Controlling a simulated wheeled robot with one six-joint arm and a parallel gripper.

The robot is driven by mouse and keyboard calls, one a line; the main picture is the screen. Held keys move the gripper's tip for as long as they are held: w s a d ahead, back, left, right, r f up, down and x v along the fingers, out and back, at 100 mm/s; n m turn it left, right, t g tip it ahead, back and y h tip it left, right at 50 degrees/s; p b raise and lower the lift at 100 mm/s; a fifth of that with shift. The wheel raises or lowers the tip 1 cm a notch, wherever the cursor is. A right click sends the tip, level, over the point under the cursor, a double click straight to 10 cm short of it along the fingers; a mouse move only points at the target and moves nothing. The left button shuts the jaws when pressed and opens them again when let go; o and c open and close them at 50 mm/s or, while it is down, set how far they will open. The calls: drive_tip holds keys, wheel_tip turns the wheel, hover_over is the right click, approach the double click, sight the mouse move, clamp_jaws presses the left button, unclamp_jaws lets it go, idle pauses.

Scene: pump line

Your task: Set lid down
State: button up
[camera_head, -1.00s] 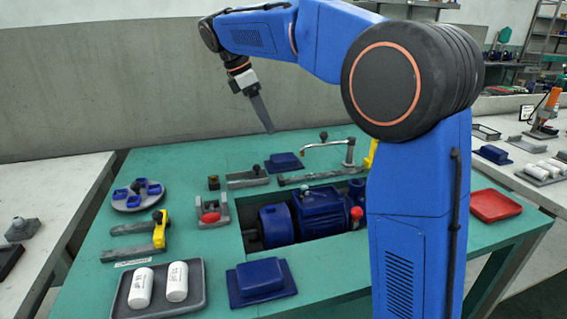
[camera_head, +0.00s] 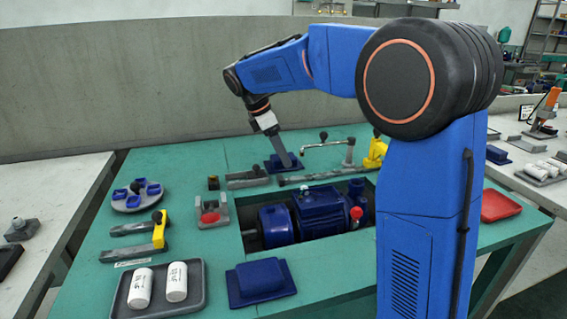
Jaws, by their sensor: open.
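Two blue pieces with a raised block on a flat plate look like lids. The far lid (camera_head: 274,167) lies flat on the green bench near its back edge. The near lid (camera_head: 261,281) lies at the front of the bench. My gripper (camera_head: 284,160) points down at the far lid, and its fingers overlap the block in the picture. I see the fingers edge-on, and I cannot tell whether they touch the lid or stand around it. Its jaws are open. Part of the far lid is hidden behind the fingers.
A blue pump (camera_head: 318,212) sits in the bench recess. A crank handle (camera_head: 348,152) rises right of the far lid, and a grey clamp (camera_head: 247,179) lies at its left. A grey tray (camera_head: 194,303) holds two white cylinders. A red tray (camera_head: 500,206) is at the right.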

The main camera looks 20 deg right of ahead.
drive_tip(key=shift+d+f, duration=0.15)
drive_tip(key=shift+f, duration=0.15)
drive_tip(key=shift+c, duration=0.6)
drive_tip(key=c, duration=1.1)
drive_tip(key=shift+r, duration=0.15)
wheel_tip(320, 180, up, 18)
drive_tip(key=shift+f, duration=0.1)
drive_tip(key=shift+s, duration=0.1)
